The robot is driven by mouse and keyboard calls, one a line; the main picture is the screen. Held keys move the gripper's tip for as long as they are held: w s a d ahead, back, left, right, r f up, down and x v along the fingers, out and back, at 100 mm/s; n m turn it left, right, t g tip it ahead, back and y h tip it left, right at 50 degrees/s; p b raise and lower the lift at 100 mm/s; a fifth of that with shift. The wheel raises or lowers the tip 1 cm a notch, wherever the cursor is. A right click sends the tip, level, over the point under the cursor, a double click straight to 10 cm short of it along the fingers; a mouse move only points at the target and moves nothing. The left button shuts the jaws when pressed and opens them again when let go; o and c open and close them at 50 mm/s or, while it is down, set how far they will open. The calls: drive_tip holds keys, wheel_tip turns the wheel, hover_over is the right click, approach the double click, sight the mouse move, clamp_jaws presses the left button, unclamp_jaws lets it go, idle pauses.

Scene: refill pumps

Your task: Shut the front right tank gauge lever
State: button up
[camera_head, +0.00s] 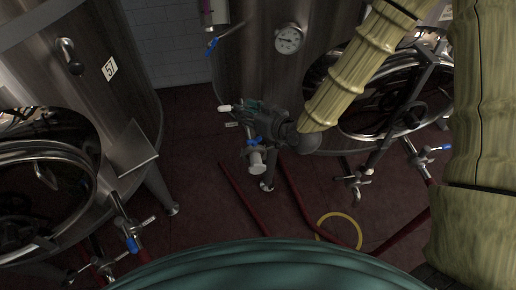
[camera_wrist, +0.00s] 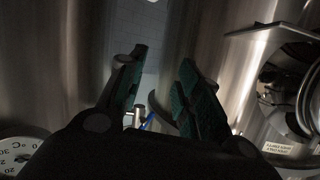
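A steel tank (camera_head: 250,70) stands at the middle back with a round dial (camera_head: 289,39) on its wall. A blue lever (camera_head: 212,45) sits at the lower end of the upright gauge tube (camera_head: 213,12) on the tank's left side. My gripper (camera_head: 240,112) is in front of the tank, below that lever and apart from it. In the wrist view my gripper (camera_wrist: 160,88) has its two green-padded fingers spread, with nothing held. A blue lever (camera_wrist: 148,120) with a metal fitting shows beyond the gap; I cannot tell for sure which lever it is.
Another blue-handled valve (camera_head: 256,141) is just below my gripper, partly hidden by it. A second tank (camera_head: 110,40) with an open round hatch stands at left. Valves with blue handles (camera_head: 132,244) stick out low in front. Red pipes (camera_head: 245,195) run over the dark red floor.

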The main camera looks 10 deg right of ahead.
drive_tip(key=s+f+g, duration=0.1)
drive_tip(key=f, duration=0.3)
drive_tip(key=s+d+f+g+h+b, duration=0.1)
drive_tip(key=s+f, duration=0.1)
drive_tip(key=f, duration=0.1)
drive_tip(key=s+d+f+m, duration=0.1)
drive_tip(key=s+f, duration=0.1)
drive_tip(key=f, duration=0.2)
drive_tip(key=shift+s+d+f+g+h, duration=0.1)
drive_tip(key=shift+s+f+g+h, duration=0.2)
drive_tip(key=shift+f+g, duration=0.1)
drive_tip(key=w+a+r+m+t+y+p, duration=0.15)
drive_tip(key=w+r+y+p, duration=0.35)
drive_tip(key=r, duration=0.8)
drive_tip(key=t+p, duration=0.2)
drive_tip(key=t, duration=0.1)
approach(211, 47)
drive_tip(key=shift+m, duration=0.25)
drive_tip(key=p+x, duration=0.2)
drive_tip(key=x, duration=0.2)
drive_tip(key=p+x, duration=0.2)
drive_tip(key=x, duration=0.3)
drive_tip(key=shift+w+d, duration=0.2)
drive_tip(key=shift+d, duration=0.15)
clamp_jaws()
